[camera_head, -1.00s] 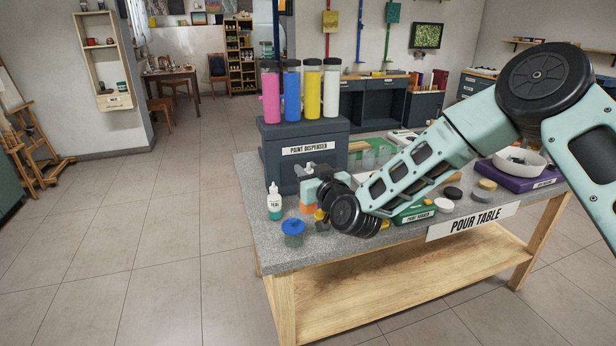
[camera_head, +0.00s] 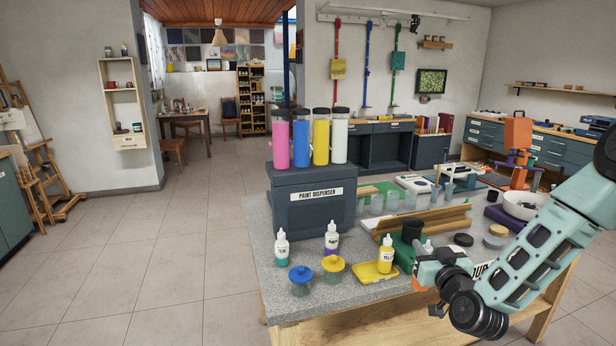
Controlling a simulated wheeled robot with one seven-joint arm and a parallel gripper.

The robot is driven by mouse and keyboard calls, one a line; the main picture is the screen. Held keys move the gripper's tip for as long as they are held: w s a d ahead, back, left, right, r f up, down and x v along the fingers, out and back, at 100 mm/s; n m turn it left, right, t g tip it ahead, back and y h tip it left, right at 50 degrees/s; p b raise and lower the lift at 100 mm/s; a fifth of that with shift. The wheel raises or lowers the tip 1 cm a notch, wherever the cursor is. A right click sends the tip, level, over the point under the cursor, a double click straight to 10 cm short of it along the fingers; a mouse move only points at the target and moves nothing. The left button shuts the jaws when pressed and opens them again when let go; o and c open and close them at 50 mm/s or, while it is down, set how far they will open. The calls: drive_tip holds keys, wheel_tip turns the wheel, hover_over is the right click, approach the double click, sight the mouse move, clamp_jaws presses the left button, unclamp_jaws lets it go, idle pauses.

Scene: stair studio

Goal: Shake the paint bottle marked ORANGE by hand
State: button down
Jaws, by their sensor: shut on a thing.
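My gripper (camera_head: 427,268) is at the right front of the pour table, shut on a small white-tipped bottle (camera_head: 428,246). Orange shows low down at the jaws. The jaws cover most of this bottle, and I cannot read its label or tell whether its base is clear of the table. The other squeeze bottles stand upright to the left: a teal one (camera_head: 282,248), a purple one (camera_head: 332,239) and a yellow one (camera_head: 386,255) by a yellow tray.
The paint dispenser (camera_head: 310,218) stands at the back left of the table. A black cup (camera_head: 411,229), a wooden channel (camera_head: 430,219) and loose discs lie near my gripper. The floor at left is clear.

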drive_tip(key=s+d+r+m+h, duration=0.1)
drive_tip(key=s+d+r, duration=0.25)
drive_tip(key=r, duration=0.35)
wheel_tip(320, 180, down, 8)
drive_tip(key=w, duration=0.1)
drive_tip(key=shift+d+r, duration=0.15)
drive_tip(key=shift+d, duration=0.3)
idle(1.4)
drive_tip(key=shift+r, duration=0.1)
idle(0.5)
wheel_tip(320, 180, up, 7)
wheel_tip(320, 180, down, 7)
idle(2.2)
